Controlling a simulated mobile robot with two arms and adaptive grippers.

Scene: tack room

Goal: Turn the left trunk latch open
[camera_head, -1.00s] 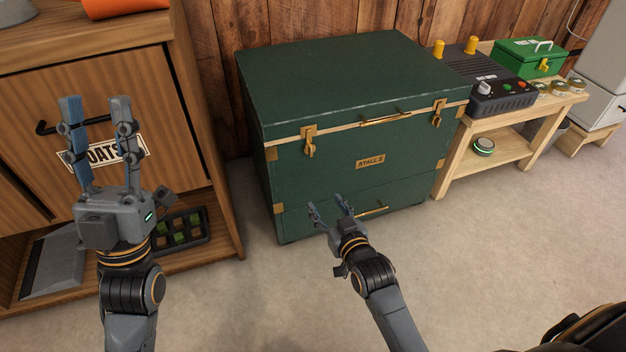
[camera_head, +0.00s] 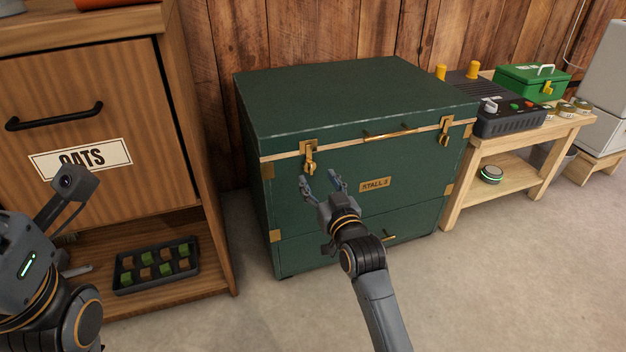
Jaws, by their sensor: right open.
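The green trunk (camera_head: 340,230) stands against the wooden wall with its lid down. Its left latch (camera_head: 309,158) is a brass piece at the front left, hanging down over the lid seam. The right latch (camera_head: 444,133) is a matching brass piece at the front right. My right gripper (camera_head: 319,182) is open and empty, with its fingers pointing up at the trunk front just below the left latch; I cannot tell whether they touch the trunk. My left gripper is only partly in view at the lower left; its fingers are not visible.
A wooden cabinet with an OATS label (camera_head: 82,158) stands close on the left, with a dark tray (camera_head: 157,270) on its low shelf. A wooden bench (camera_head: 500,160) with a green box (camera_head: 532,82) stands right of the trunk. The floor in front is clear.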

